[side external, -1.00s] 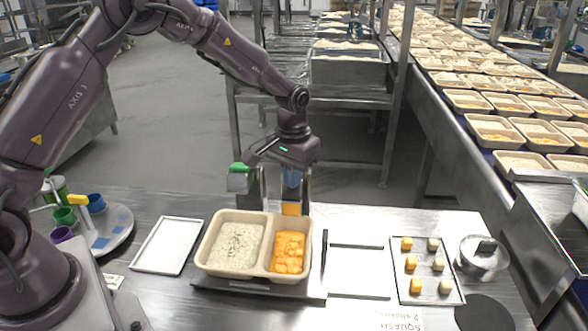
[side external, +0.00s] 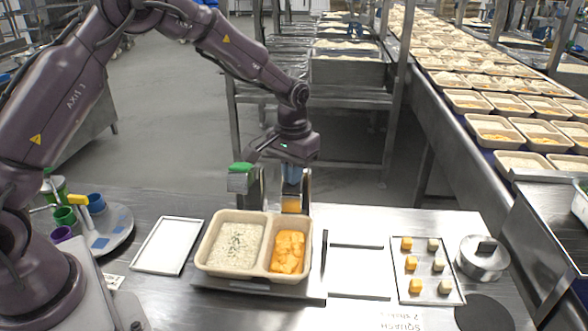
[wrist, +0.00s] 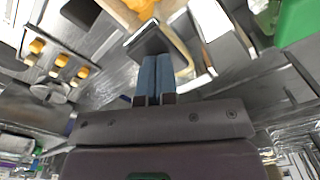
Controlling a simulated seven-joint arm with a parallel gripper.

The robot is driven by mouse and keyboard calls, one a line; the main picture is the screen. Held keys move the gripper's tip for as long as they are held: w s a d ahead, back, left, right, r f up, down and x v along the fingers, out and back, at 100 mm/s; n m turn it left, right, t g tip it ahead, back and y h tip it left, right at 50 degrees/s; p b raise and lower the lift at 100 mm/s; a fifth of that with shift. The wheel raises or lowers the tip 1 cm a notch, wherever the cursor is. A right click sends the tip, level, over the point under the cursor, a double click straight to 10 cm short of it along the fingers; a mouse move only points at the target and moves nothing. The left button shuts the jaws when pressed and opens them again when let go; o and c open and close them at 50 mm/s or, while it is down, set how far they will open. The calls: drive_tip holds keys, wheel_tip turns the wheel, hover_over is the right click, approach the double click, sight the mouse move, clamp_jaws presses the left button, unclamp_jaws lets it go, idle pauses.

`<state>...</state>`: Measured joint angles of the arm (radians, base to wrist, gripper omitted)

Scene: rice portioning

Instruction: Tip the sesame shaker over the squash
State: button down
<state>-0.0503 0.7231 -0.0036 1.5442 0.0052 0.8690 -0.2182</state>
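The squash (side external: 288,252) is orange and fills the right compartment of a tan two-part tray (side external: 205,240). My gripper (side external: 291,186) is just behind the tray, above the squash compartment's far edge. Its blue fingers (wrist: 155,78) are close together in the wrist view and end at a dark, pale-edged piece (wrist: 148,40). In the side view a grey-framed piece with an orange band (side external: 291,204) is below the fingers; it seems to be the sesame shaker, but its outline is partly hidden. No tipping pour is visible.
White rice with green flecks (side external: 236,247) fills the left compartment. A green-topped grey piece (side external: 240,168) is left of the fingers. A round stand (side external: 110,235) holds coloured cups at left. A white tray (side external: 166,246), a cube tray (side external: 427,286) and a lidded metal pot (side external: 482,262) flank the work.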

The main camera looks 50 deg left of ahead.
drive_tip(key=shift+w+a+r, duration=0.15)
drive_tip(key=shift+r, duration=0.65)
drive_tip(key=shift+w+a+r, duration=0.1)
drive_tip(key=shift+a+r, duration=0.05)
drive_tip(key=shift+r, duration=0.7)
drive_tip(key=shift+w+a+r, duration=0.15)
drive_tip(key=shift+r, duration=0.65)
drive_tip(key=shift+r, duration=0.1)
drive_tip(key=s+d+r+m+t, duration=0.1)
drive_tip(key=s+d+r+t, duration=0.15)
drive_tip(key=s+r, duration=1)
drive_tip(key=s+r+m+t, duration=0.2)
drive_tip(key=s+t, duration=0.1)
drive_tip(key=s, duration=1.2)
drive_tip(key=shift+s+d, duration=0.2)
drive_tip(key=shift+d, duration=0.15)
